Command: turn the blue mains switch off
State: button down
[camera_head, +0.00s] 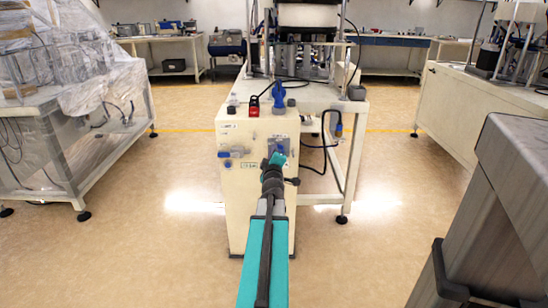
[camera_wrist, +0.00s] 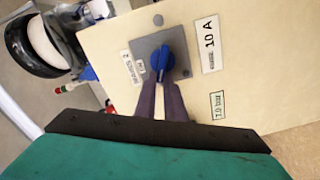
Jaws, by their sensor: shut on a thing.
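The blue mains switch (camera_wrist: 164,58) is a rotary knob on a grey square plate (camera_wrist: 146,48), set in a cream panel. In the wrist view its handle points roughly up and down the picture. My gripper (camera_wrist: 163,84) has its two dark fingers closed on the sides of the handle. In the head view my gripper (camera_head: 276,162) is at the front of the cream cabinet (camera_head: 240,205), and it largely hides the switch there. Small labels stand beside the plate; one reads "10 A" (camera_wrist: 208,45).
A blue-handled valve (camera_head: 232,153) sits left of the switch on the same cabinet front. A red item (camera_head: 254,107) and a blue connector (camera_head: 279,98) are on top. A dark cable (camera_head: 318,147) hangs at the right. A grey unit (camera_head: 500,200) stands close at the right.

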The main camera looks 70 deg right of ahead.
jog(key=n+b, duration=0.1)
jog(key=n, duration=0.1)
jog(key=f+n+b, duration=0.1)
jog(key=n, duration=0.2)
jog(key=shift+d, duration=0.1)
dwell(0.3)
jog(key=c, duration=1.8)
grip_release()
jog(key=shift+c, duration=0.2)
